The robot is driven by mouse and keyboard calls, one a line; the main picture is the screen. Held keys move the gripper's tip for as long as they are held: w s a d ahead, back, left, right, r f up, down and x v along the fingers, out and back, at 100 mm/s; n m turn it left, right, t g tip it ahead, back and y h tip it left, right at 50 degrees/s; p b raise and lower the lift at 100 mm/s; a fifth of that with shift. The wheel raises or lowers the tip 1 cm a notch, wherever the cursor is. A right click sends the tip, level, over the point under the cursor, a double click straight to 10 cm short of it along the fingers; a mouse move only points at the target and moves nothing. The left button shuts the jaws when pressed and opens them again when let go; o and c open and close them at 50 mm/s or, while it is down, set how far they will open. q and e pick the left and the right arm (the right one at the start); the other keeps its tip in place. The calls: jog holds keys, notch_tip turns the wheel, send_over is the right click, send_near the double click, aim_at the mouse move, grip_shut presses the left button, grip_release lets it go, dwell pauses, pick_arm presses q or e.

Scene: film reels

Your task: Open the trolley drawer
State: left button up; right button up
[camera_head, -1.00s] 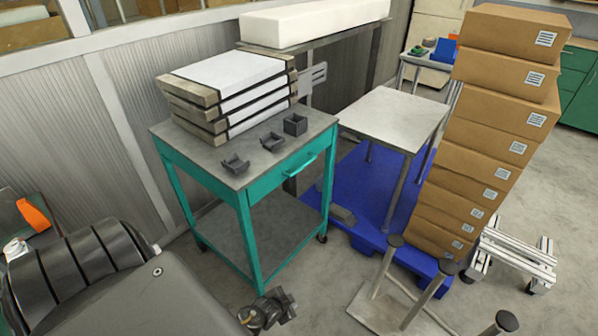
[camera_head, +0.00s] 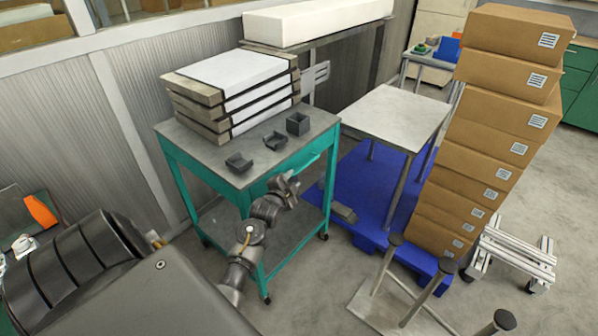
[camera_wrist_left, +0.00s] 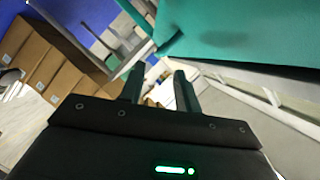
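The trolley (camera_head: 172,147) has a teal frame, a grey top and a lower shelf. Its teal drawer front (camera_head: 312,170) looks shut, flush under the top, and my left arm hides part of it. The bar handle (camera_head: 313,158) shows only in part above my gripper. My left gripper (camera_head: 290,182) is just in front of the drawer front, below the handle. In the left wrist view its two fingers (camera_wrist_left: 160,88) stand apart with nothing between them. The teal drawer front (camera_wrist_left: 235,30) fills the upper right there, with a teal handle end (camera_wrist_left: 170,44) beyond the fingers. My right gripper is out of sight.
Stacked film cases (camera_head: 230,90) and several small dark holders (camera_head: 275,141) sit on the trolley top. A blue pallet (camera_head: 362,190) with a metal table (camera_head: 398,118) and stacked cardboard boxes (camera_head: 480,160) stands to the right. A stand with upright posts (camera_head: 385,300) is at front right.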

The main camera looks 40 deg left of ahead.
aim_at(299, 171)
pick_arm(q)
jog(key=x, duration=0.7)
jog(key=shift+w, duration=0.15)
jog(key=shift+c, duration=0.3)
grip_shut()
